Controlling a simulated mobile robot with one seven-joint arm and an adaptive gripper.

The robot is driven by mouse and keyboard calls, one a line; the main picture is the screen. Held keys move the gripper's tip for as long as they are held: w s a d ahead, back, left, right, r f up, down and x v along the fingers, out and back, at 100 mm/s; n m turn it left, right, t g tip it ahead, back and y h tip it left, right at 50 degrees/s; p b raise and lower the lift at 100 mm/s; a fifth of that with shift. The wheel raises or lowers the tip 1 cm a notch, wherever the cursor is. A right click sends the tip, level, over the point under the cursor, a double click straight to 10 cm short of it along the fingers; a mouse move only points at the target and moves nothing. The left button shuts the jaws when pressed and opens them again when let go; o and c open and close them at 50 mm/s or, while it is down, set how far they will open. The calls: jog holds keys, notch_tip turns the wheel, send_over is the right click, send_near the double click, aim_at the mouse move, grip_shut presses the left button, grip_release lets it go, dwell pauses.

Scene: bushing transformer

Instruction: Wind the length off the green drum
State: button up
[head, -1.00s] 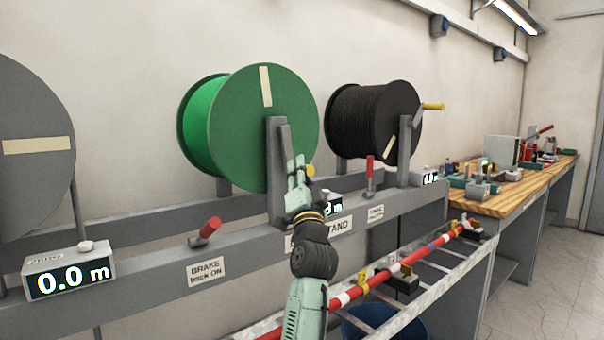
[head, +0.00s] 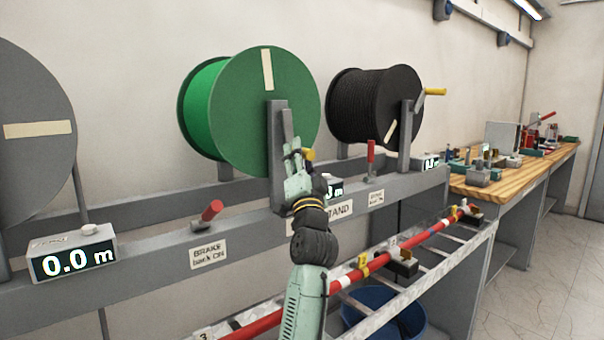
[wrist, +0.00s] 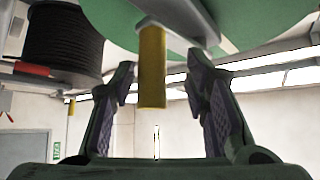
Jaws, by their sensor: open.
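The green drum (head: 225,110) stands on the grey rack, with a cream strip upright on its face. Its crank arm (head: 278,135) is grey with a yellow handle (head: 309,154). My gripper (head: 300,160) is at this handle, hiding part of it in the head view. In the wrist view, the yellow handle (wrist: 152,70) hangs between the two open fingers of my gripper (wrist: 163,75), with visible gaps on both sides. A counter (head: 335,188) behind my gripper is partly hidden; its full reading cannot be told.
A red lever (head: 212,210) leans above a "BRAKE back ON" label; another red lever (head: 371,155) stands upright. The black drum (head: 360,105) is to the right, a grey drum (head: 35,165) to the left. A counter (head: 72,262) reads 0.0 m. A red-and-white pole (head: 400,248) lies below.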

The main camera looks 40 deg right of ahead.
jog(key=v, duration=1)
jog(key=shift+s+a+f, duration=0.2)
jog(key=shift+a, duration=0.1)
